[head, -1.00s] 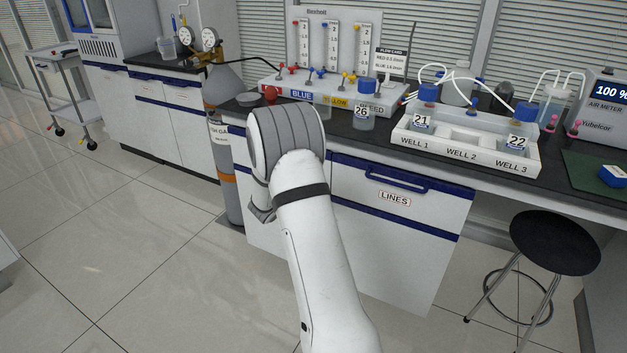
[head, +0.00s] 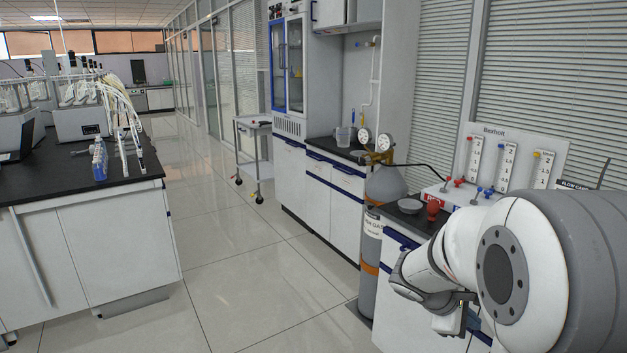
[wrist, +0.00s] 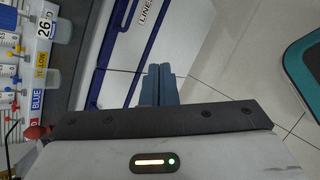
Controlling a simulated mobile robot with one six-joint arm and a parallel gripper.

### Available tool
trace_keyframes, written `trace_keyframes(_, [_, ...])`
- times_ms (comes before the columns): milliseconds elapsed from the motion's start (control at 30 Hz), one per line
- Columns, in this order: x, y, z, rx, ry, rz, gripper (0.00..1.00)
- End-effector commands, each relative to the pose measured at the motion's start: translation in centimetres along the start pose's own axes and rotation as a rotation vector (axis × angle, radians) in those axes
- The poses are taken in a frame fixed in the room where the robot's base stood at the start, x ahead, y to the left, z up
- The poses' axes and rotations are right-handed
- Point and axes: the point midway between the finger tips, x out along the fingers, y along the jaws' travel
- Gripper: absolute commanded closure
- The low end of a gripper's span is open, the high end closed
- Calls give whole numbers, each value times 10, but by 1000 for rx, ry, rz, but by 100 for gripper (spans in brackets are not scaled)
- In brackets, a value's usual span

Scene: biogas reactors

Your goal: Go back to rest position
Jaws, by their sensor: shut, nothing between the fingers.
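My gripper (wrist: 160,84) shows in the wrist view with its two blue-grey fingers pressed together and nothing between them. Below the fingers are the floor tiles and the white drawer front (wrist: 130,35) marked LINES. In the head view my arm is folded at the lower right, close to the camera, and hides much of the bench behind it.
A gas cylinder (head: 372,255) with gauges stands beside the bench. The flow board (head: 512,160) is behind my arm. A trolley (head: 254,160) and a black-topped bench (head: 80,184) stand beyond clear floor.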

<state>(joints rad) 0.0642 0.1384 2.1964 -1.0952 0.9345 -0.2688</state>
Motion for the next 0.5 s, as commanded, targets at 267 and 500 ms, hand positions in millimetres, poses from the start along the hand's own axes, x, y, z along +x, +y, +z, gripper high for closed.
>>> trace_keyframes(267, [-122,-71,52,553,230,-336,100])
trace_keyframes(500, [-200,-117,61,886,397,-611,100])
